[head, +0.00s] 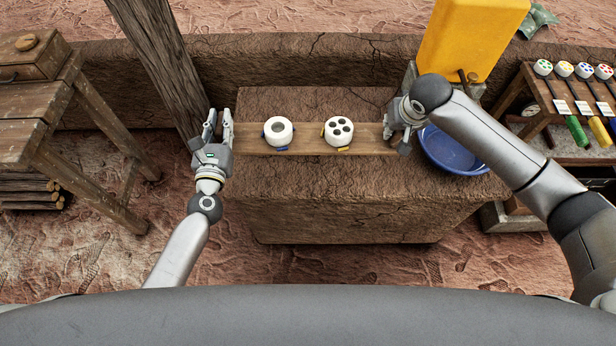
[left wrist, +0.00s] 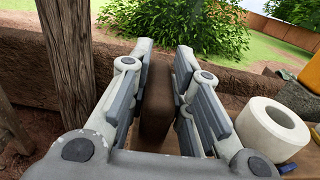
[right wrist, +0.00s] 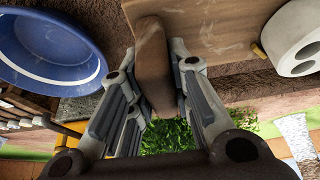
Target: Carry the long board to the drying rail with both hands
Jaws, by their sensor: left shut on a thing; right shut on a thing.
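The long board (head: 310,140) lies level from left to right over the mud block, its left end past the block's edge. A white piece with one wide hole (head: 278,133) and a white piece with several holes (head: 339,131) stand upright on it. My left gripper (head: 217,124) is shut on the board's left end, seen end-on in the left wrist view (left wrist: 155,105). My right gripper (head: 396,130) is shut on its right end, also in the right wrist view (right wrist: 153,65). I cannot tell whether the board touches the block. I cannot make out a drying rail.
The mud block (head: 330,210) stands below the board. A blue basin (head: 455,150) is close to my right gripper, with a yellow container (head: 470,40) behind. A wooden post (head: 160,60) rises near my left gripper. A wooden table (head: 40,120) is left; a tool shelf (head: 540,110) is right.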

